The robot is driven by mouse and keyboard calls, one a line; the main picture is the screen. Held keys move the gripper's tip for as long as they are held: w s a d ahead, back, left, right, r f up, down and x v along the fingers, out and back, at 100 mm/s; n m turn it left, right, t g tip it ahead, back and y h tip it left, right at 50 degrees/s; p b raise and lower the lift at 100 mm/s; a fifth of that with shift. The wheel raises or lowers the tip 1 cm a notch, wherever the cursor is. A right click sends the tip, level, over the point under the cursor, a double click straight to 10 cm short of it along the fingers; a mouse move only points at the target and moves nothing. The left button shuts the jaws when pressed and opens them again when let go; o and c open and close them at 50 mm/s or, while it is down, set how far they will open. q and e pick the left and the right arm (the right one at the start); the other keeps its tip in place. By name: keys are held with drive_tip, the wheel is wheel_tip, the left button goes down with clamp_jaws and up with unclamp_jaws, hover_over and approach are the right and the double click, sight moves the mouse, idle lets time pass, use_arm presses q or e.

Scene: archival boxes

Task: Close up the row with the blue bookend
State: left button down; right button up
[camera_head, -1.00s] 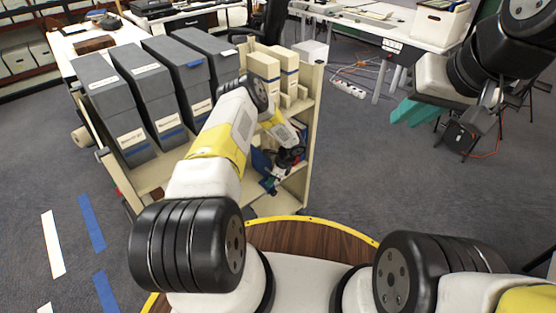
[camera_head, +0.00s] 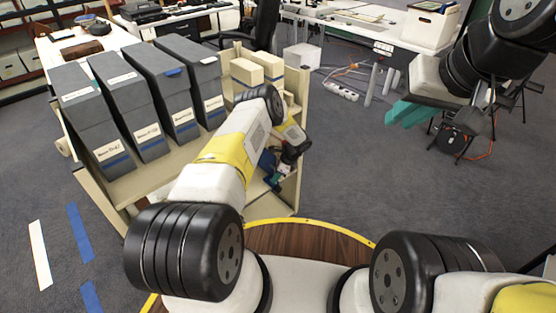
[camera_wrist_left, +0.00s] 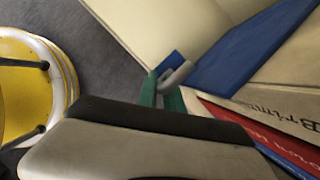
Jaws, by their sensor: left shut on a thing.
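The blue bookend (camera_wrist_left: 250,48) shows in the left wrist view as a flat blue plate beside the row of book spines (camera_wrist_left: 275,122), with a small grey grip near the fingers. My left gripper (camera_wrist_left: 162,92) has its teal fingers shut on it at that grip. In the head view, my left gripper (camera_head: 272,182) is inside a lower shelf of the cart (camera_head: 290,130), mostly hidden behind my arm. A bit of blue (camera_head: 267,160) shows next to it. My right gripper (camera_head: 408,112) hangs empty over the floor at the right; its finger gap is unclear.
Several grey archival boxes (camera_head: 145,105) stand on the cart's top, with cream boxes (camera_head: 246,72) to their right. The cart's cream side panel (camera_wrist_left: 130,25) is close to my left fingers.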

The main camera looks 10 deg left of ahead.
use_arm(q)
drive_tip(key=shift+w+d, duration=0.1)
drive_tip(key=shift+w, duration=0.05)
drive_tip(key=c, duration=1.8)
unclamp_jaws()
drive_tip(key=shift+o, duration=0.2)
drive_tip(key=v, duration=0.8)
drive_tip(key=shift+f, duration=0.1)
